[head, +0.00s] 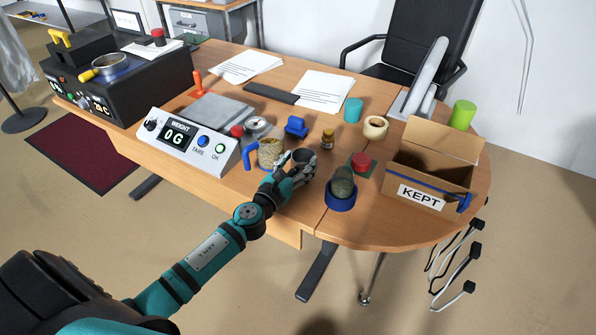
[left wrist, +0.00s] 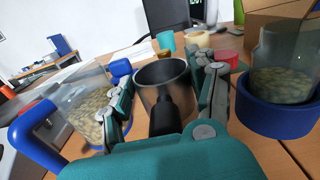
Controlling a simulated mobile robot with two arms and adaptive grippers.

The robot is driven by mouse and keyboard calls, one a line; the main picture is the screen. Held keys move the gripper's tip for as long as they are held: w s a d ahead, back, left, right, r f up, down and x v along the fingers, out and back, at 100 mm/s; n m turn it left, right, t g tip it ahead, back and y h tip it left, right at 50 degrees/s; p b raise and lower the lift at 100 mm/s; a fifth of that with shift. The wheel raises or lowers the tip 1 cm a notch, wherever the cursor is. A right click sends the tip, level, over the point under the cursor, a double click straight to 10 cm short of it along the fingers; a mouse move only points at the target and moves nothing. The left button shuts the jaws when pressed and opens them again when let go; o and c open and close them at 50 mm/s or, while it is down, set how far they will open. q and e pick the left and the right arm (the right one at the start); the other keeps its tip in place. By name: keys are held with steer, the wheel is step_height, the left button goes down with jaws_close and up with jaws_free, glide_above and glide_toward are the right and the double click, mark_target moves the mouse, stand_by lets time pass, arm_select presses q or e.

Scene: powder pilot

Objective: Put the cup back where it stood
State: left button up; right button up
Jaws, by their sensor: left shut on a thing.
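A small dark metal cup (head: 302,156) is in my left gripper (head: 298,171), near the front edge of the wooden table. In the left wrist view the cup (left wrist: 160,74) is upright between the two fingers, with its open top showing and a dark handle towards me. I cannot tell whether its base touches the table. A clear jug (head: 270,154) with a blue handle and pale pellets stands just left of the gripper. A jar of pellets (head: 342,180) sits in a blue round holder (head: 341,203) to the right. My right gripper is not in view.
A scale (head: 189,141) reading 0 G stands to the left. A small amber bottle (head: 327,139), a blue block (head: 296,127) and a red-topped item (head: 361,163) are close by. An open box marked KEPT (head: 424,193) stands at the right. Papers (head: 322,92) lie at the back.

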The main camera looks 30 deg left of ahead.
arm_select(q)
steer(key=shift+f+b, duration=0.45)
steer(key=shift+f, duration=0.8)
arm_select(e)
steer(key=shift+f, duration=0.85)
arm_select(q)
steer(key=shift+f, duration=0.2)
steer(key=o, duration=1.6)
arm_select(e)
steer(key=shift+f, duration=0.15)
arm_select(q)
steer(key=shift+r, duration=0.2)
steer(key=shift+s, duration=0.2)
steer(key=s, duration=0.7)
steer(key=shift+s+a+b, duration=0.1)
steer(key=shift+b, duration=0.2)
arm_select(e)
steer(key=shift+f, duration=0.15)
